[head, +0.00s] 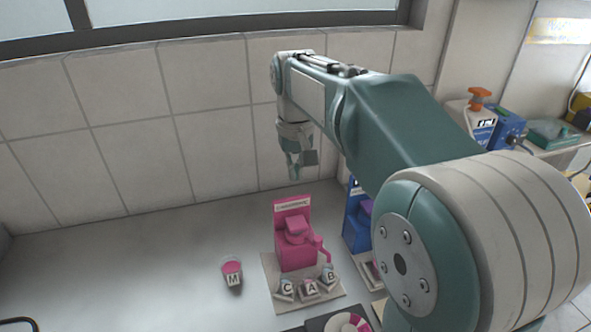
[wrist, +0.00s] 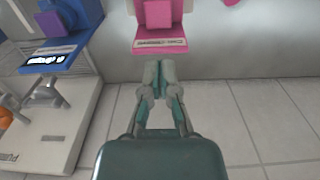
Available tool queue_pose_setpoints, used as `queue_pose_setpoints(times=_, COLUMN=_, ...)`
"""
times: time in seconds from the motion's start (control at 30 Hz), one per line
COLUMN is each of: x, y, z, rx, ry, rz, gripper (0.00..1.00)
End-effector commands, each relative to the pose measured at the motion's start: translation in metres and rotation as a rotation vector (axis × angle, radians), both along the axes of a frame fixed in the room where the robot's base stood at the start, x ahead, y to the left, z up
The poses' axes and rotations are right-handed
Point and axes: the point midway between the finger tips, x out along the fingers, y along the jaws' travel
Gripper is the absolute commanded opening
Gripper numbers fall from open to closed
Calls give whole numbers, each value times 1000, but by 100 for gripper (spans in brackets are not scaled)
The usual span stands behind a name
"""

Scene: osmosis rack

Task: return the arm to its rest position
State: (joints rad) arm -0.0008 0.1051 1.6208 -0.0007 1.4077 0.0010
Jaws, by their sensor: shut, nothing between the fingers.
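My gripper (head: 294,172) hangs at the end of my raised arm, above and behind the pink stand, in front of the tiled wall. In the wrist view my gripper (wrist: 160,66) has its fingers together with nothing between them. The pink stand (head: 296,238) is upright on the bench, and its labelled top also shows in the wrist view (wrist: 160,42). The gripper appears apart from it. My arm hides part of the bench's right side.
Cups marked C (head: 286,289), A (head: 309,289) and B (head: 328,278) stand before the pink stand. A cup marked M (head: 232,273) stands to the left. A blue stand (head: 355,225) is partly hidden at right.

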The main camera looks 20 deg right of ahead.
Motion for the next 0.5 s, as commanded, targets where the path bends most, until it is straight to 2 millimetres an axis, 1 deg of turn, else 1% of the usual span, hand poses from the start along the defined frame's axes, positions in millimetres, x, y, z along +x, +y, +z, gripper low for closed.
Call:
queue_pose_setpoints(times=0.17, x=0, y=0, z=0, rx=0, ry=0, rz=0, gripper=0)
queue_pose_setpoints(times=0.27, x=-5, y=0, z=2, rx=0, ry=-11, rz=0, gripper=0)
queue_pose_setpoints(times=0.37, x=-20, y=0, z=6, rx=0, ry=-43, rz=0, gripper=0)
queue_pose_setpoints(times=0.5, x=-49, y=0, z=9, rx=0, ry=-107, rz=0, gripper=0)
